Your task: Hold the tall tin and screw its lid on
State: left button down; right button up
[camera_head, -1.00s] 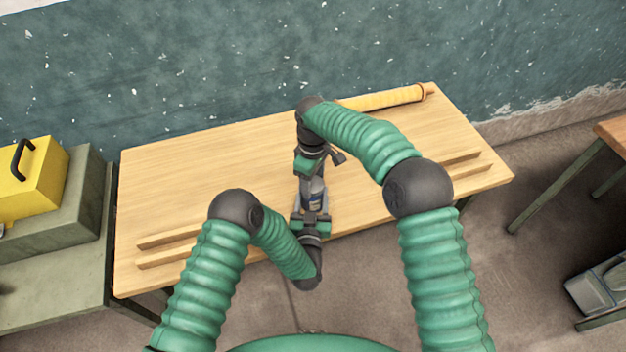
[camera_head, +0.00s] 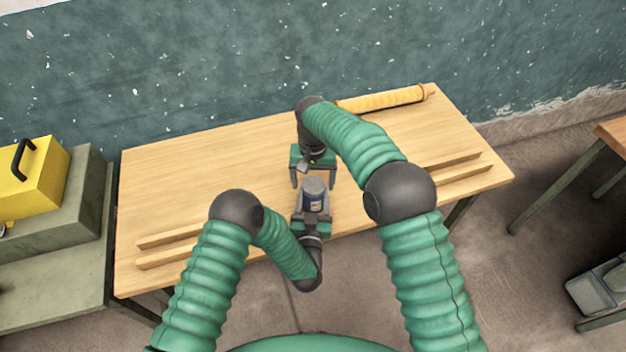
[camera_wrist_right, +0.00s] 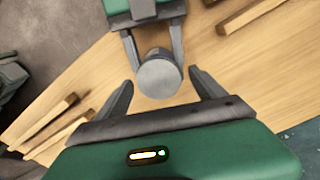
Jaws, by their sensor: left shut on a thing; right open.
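The tall tin (camera_head: 316,203), with a blue patch on its side, stands near the front edge of the table. Its round grey lid (camera_head: 314,184) sits on top; I cannot tell how tight it is. My left gripper (camera_head: 313,207) is shut on the tin from the front. My right gripper (camera_head: 312,181) is open, coming from behind, with its fingers apart on either side of the lid. In the right wrist view the lid (camera_wrist_right: 158,77) lies between the open fingers with gaps on both sides, and the left gripper's fingers show beyond.
The wooden table (camera_head: 200,180) has low wooden rails at left (camera_head: 170,240) and right (camera_head: 450,165). A yellow roll (camera_head: 385,98) lies at the back right. A yellow case (camera_head: 35,180) stands on a side bench at left. The table's left middle is clear.

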notch_tip(320, 180, up, 4)
jog(key=shift+r, duration=0.25)
jog(key=shift+c, duration=0.5)
jog(key=r+n, duration=0.1)
jog(key=n, duration=0.3)
jog(key=shift+r+n, duration=0.3)
jog(key=shift+r, duration=0.1)
jog(key=r+n, duration=0.1)
jog(key=n, duration=0.3)
jog(key=shift+r, duration=0.35)
jog(key=shift+f, duration=0.1)
notch_tip(320, 180, down, 8)
jog(key=shift+r, duration=0.1)
